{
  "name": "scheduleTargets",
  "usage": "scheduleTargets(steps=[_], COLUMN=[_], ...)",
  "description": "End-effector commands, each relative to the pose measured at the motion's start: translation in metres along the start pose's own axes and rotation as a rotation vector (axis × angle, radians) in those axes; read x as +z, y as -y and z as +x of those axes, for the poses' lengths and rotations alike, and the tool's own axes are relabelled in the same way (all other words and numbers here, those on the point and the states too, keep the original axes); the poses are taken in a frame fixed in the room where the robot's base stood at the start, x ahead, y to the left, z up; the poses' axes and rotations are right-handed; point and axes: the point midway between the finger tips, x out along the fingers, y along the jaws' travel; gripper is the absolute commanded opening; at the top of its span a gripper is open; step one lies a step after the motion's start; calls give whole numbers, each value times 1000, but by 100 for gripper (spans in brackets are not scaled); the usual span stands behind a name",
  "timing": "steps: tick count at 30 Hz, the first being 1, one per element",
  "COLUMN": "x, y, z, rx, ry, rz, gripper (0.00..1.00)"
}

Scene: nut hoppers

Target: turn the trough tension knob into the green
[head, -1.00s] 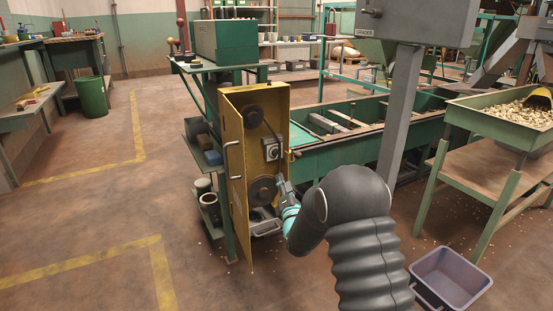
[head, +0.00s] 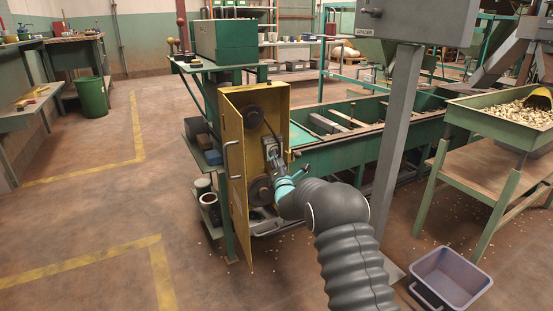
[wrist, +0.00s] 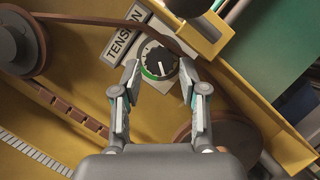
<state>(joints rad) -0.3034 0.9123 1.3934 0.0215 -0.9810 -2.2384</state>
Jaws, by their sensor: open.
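The tension knob (wrist: 158,61) is a black round knob with a white pointer line, on a pale plate lettered TENSION (wrist: 122,42) in the wrist view. A green arc (wrist: 147,73) shows at the dial's lower left edge. The pointer is toward the bottom of the dial, to the right of the green arc. My gripper (wrist: 158,75) is open, its two fingertips on either side of the knob; I cannot tell whether they touch it. In the head view my gripper (head: 270,146) is inside the open yellow cabinet (head: 235,150) and hides the knob.
A belt runs over a dark upper pulley (head: 253,116) and a lower pulley (head: 260,190), close to my gripper. The cabinet door stands open on the left. A grey post (head: 398,120) stands to the right, and a grey bin (head: 450,277) is on the floor.

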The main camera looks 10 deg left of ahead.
Motion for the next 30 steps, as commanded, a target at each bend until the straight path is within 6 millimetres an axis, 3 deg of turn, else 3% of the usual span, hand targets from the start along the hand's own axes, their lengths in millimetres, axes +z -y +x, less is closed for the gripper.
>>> scheduleTargets(steps=[6,15,20,30], x=[0,0,0,0], y=[0,0,0,-1], z=[12,13,13,13], rx=[0,0,0,-11], ry=[1,0,0,-1], rz=[0,0,0,28], gripper=[43,43,3,0])
